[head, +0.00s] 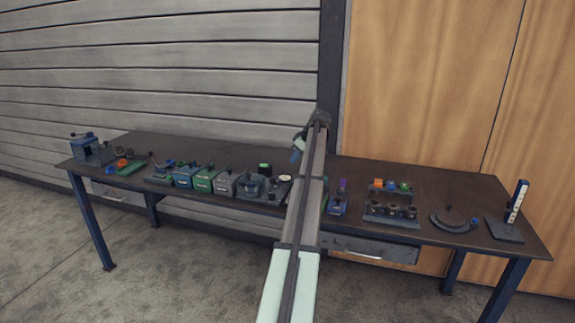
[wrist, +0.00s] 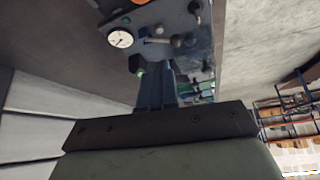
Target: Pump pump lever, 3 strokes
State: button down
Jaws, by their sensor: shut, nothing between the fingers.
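A round white pressure gauge (wrist: 120,38) shows in the wrist view. Beside it is a short lever with a dark ball end (wrist: 178,40), which may be the pump lever; I cannot be sure. In the head view the gauge (head: 285,178) is on the bench just left of my arm. My gripper (wrist: 156,72) is shut and empty, with its fingers pointing towards the bench fittings. In the head view my gripper (head: 297,150) is above the back half of the bench, partly hidden by my arm. I see no clear contact with the lever.
The long dark bench (head: 230,150) carries a row of blue, green and grey boxes (head: 203,180) left of my arm. Right of it stand a rack with coloured knobs (head: 390,205), a curved dial (head: 453,221) and an upright scale (head: 516,202).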

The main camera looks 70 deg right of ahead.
jog(key=d+r+m+y, duration=0.1)
jog(key=d+y, duration=0.2)
jog(key=d, duration=0.2)
jog(key=shift+w+d+r, duration=0.3)
jog(key=shift+d+r, duration=0.05)
jog(key=shift+r, duration=0.05)
jog(key=shift+f, duration=0.1)
send_near(274, 181)
jog(key=w+d+f, duration=0.2)
jog(key=d+f, duration=0.2)
jog(key=shift+w+a+f, duration=0.25)
jog(key=shift+a+f, duration=0.05)
jog(key=shift+a, duration=0.2)
jog(key=shift+w+a+f, duration=0.2)
jog(key=shift+a+f, duration=0.15)
jog(key=shift+a, duration=0.1)
jog(key=shift+w+a+f, duration=0.25)
jog(key=shift+a+f, duration=0.05)
